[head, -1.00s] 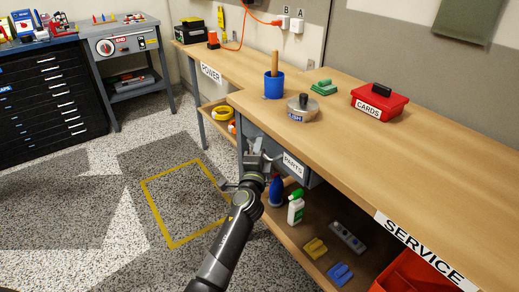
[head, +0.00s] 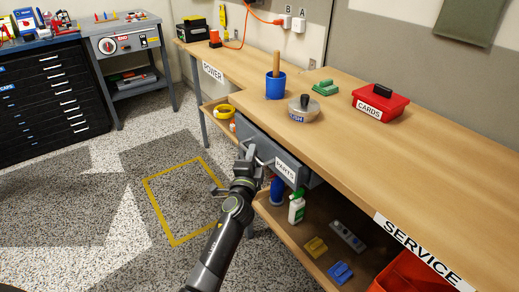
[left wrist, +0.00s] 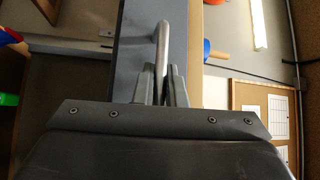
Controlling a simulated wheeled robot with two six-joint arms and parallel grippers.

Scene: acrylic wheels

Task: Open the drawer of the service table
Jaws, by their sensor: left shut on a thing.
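The service table (head: 340,130) has a grey drawer (head: 285,150) with a PARTS label under its top. The drawer front stands out a little from under the table edge. My left gripper (head: 250,155) is at the drawer front, shut on its handle (head: 262,160). In the left wrist view the metal bar handle (left wrist: 162,45) runs down between the two fingers of the gripper (left wrist: 161,85). The grey drawer front (left wrist: 135,40) is beside it. The inside of the drawer is hidden. My right gripper is not in view.
A lower shelf (head: 290,230) holds a white-and-green bottle (head: 297,207), a blue bottle and small blocks. The floor with a yellow square (head: 165,240) is clear.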

